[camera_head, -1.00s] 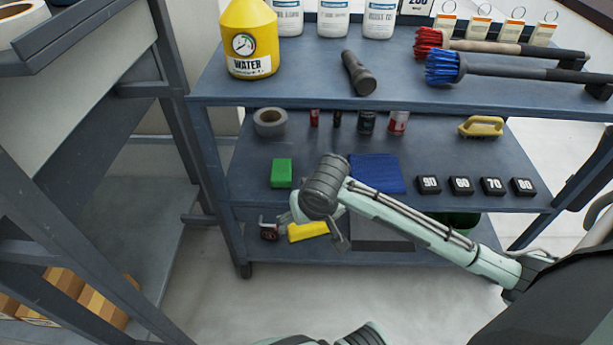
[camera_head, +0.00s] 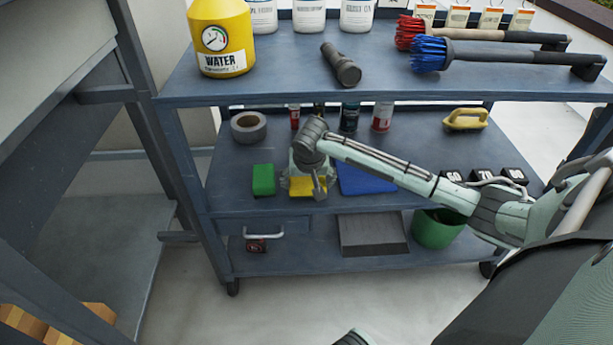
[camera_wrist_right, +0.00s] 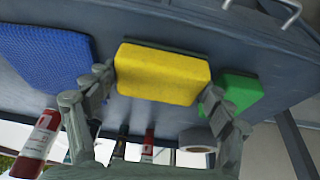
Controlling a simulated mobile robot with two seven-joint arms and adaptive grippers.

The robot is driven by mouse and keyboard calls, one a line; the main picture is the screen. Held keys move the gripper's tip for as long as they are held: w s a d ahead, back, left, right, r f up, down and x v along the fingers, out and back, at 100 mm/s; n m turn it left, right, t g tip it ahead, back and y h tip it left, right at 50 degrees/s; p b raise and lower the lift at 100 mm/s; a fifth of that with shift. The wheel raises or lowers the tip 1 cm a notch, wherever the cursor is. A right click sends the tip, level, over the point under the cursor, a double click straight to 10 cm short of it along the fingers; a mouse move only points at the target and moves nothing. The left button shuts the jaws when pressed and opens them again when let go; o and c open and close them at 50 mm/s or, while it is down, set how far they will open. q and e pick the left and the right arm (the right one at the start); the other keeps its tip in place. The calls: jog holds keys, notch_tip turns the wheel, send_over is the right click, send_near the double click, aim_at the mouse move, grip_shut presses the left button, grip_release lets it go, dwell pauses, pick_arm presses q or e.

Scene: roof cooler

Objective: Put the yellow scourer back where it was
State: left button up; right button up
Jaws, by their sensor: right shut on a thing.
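The yellow scourer (camera_head: 308,187) is at the middle shelf (camera_head: 230,200) of the trolley, between the green scourer (camera_head: 263,180) and the blue cloth (camera_head: 366,179). My right gripper (camera_head: 304,190) is shut on it from above. In the right wrist view the yellow scourer (camera_wrist_right: 162,74) sits between the two fingers, with the green scourer (camera_wrist_right: 240,90) and blue cloth (camera_wrist_right: 44,56) on either side. I cannot tell whether the yellow scourer touches the shelf. My left gripper is not in view.
A tape roll (camera_head: 248,127) and several small cans stand behind on the same shelf. Dark numbered blocks (camera_head: 483,175) lie to the right, partly behind my arm. The top shelf (camera_head: 290,85) overhangs. A grey tray (camera_head: 372,235) and green bucket (camera_head: 438,228) are on the bottom shelf.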

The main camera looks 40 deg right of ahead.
jog(key=shift+w+d, duration=0.35)
jog(key=shift+w, duration=0.3)
jog(key=w, duration=0.1)
jog(key=w+d+f, duration=0.1)
jog(key=shift+w+d+b, duration=0.3)
jog(key=shift+b, duration=0.1)
jog(key=shift+f, duration=0.25)
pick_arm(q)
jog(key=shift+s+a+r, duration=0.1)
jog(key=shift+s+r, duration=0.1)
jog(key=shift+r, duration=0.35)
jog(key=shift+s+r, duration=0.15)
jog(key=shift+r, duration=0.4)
pick_arm(e)
jog(key=shift+f, duration=0.1)
jog(key=o, duration=1.2)
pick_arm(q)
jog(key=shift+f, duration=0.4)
